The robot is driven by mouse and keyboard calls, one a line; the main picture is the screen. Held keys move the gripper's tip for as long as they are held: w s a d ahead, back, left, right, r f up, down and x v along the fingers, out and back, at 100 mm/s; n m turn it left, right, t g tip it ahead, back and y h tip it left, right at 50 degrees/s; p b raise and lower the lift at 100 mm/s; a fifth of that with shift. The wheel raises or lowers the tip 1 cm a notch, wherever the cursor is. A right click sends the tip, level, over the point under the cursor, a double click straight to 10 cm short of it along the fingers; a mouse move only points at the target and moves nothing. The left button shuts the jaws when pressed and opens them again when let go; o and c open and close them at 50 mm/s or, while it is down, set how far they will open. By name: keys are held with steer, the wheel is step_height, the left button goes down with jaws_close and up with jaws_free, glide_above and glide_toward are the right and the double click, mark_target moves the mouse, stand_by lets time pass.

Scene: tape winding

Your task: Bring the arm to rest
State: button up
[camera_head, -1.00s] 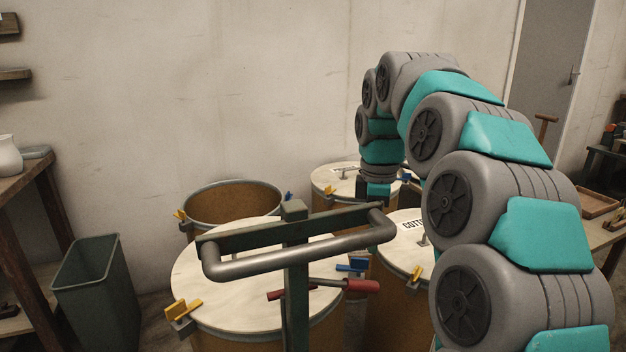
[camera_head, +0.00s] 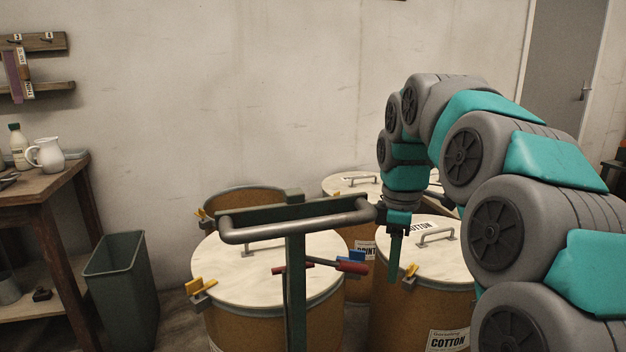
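My arm arches over the right side of the view, bent at the top, with its wrist hanging down. My gripper (camera_head: 393,272) points straight down at the left of the front right drum (camera_head: 415,315), in front of the drums in the picture. Its fingers show as one narrow dark green shape, so I cannot tell whether they are open or shut. I see nothing hanging from it.
A lidded drum (camera_head: 235,325) stands front left, with an open-looking drum (camera_head: 245,197) and a lidded one (camera_head: 345,187) behind. A green post with a grey bar handle (camera_head: 300,228) rises in front. A bin (camera_head: 120,290) and wooden table (camera_head: 50,195) are left.

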steer(key=s+f+m, duration=0.4)
steer(key=s+f, duration=0.1)
steer(key=s, duration=0.5)
steer(key=s+f+m+g, duration=0.1)
steer(key=s+f+m, duration=0.4)
steer(key=s, duration=0.6)
steer(key=s+f+m, duration=0.5)
steer(key=s, duration=0.6)
steer(key=shift+s+g, duration=0.25)
steer(key=shift+g, duration=0.05)
steer(key=shift+f, duration=0.1)
